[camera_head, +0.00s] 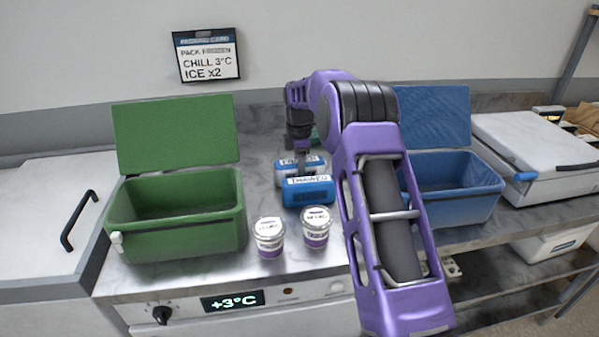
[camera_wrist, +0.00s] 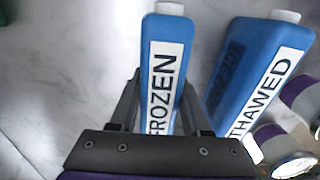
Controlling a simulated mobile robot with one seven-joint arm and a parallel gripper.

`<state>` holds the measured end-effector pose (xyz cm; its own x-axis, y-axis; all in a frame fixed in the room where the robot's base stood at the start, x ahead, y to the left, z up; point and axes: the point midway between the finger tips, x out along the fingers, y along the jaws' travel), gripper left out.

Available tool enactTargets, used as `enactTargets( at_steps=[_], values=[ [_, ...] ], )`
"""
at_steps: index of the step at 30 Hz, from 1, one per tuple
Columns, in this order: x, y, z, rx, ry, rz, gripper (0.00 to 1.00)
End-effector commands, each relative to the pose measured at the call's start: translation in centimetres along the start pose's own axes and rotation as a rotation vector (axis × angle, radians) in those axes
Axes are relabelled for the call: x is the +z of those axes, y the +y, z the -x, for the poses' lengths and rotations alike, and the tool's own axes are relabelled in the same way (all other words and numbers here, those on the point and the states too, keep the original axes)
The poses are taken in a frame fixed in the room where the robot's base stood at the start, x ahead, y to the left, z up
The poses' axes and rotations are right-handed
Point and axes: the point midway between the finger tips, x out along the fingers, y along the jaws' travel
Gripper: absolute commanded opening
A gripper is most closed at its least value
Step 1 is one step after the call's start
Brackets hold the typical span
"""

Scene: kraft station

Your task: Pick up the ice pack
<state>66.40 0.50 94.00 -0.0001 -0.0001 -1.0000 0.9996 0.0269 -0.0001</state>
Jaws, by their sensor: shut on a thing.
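A blue ice pack with a white FROZEN label (camera_wrist: 168,60) and white cap lies between the fingers of my gripper (camera_wrist: 161,88). The gripper is shut on it. In the head view my gripper (camera_head: 301,152) reaches down over this FROZEN pack (camera_head: 284,170), partly hiding it. I cannot tell whether the pack is clear of the counter. A second blue pack labelled THAWED (camera_head: 308,193) lies just in front of it. In the wrist view the THAWED pack (camera_wrist: 246,75) is at the right, beside the right finger and not held.
An open green cooler box (camera_head: 175,245) stands left and an open blue one (camera_head: 452,205) right, partly behind my arm. Two white-lidded cups (camera_head: 269,240) (camera_head: 316,230) stand in front of the packs. A wall card (camera_head: 207,55) reads CHILL 3°C, ICE x2.

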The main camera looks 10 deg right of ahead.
Motion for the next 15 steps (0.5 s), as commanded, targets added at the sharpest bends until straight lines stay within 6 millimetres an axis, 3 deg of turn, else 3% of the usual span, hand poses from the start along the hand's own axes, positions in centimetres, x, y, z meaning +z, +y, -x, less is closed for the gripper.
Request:
enactTargets(
  at_steps=[8,15],
  values=[
    [0.0,0.1,1.2,0.004,0.0,0.0,0.0],
    [0.0,0.1,5.9,0.006,0.0,0.0,0.0]
  ],
)
